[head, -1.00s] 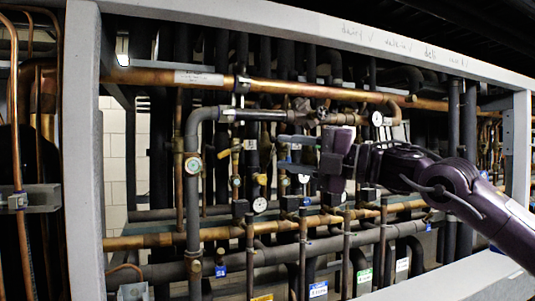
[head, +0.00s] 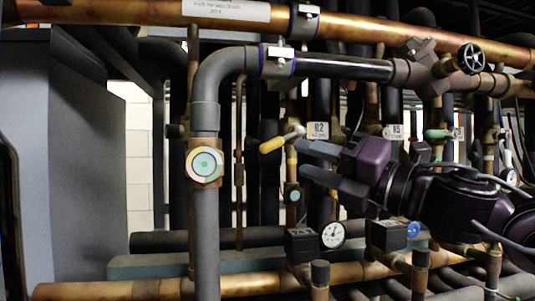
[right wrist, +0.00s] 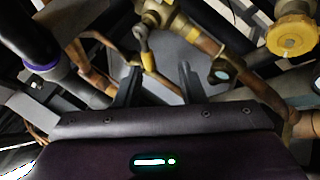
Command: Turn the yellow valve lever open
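The yellow valve lever (head: 272,145) sticks out to the left from a brass valve on a vertical pipe, sloping slightly down. It is left of the N2 tag (head: 318,131). My right gripper (head: 302,162) reaches in from the right, its two dark fingers apart and pointing left. The fingertips are just right of and below the lever's yellow grip, with nothing seen between them. In the right wrist view the fingers (right wrist: 157,82) are also spread, with a brass valve (right wrist: 165,15) beyond them. I cannot tell whether they touch the lever. My left gripper is not in view.
A thick grey pipe (head: 206,225) with a round sight glass (head: 205,165) stands left of the lever. A copper pipe (head: 130,12) crosses above. A white gauge (head: 333,235) sits below the gripper. Another valve with a green handle (head: 438,134) is to the right.

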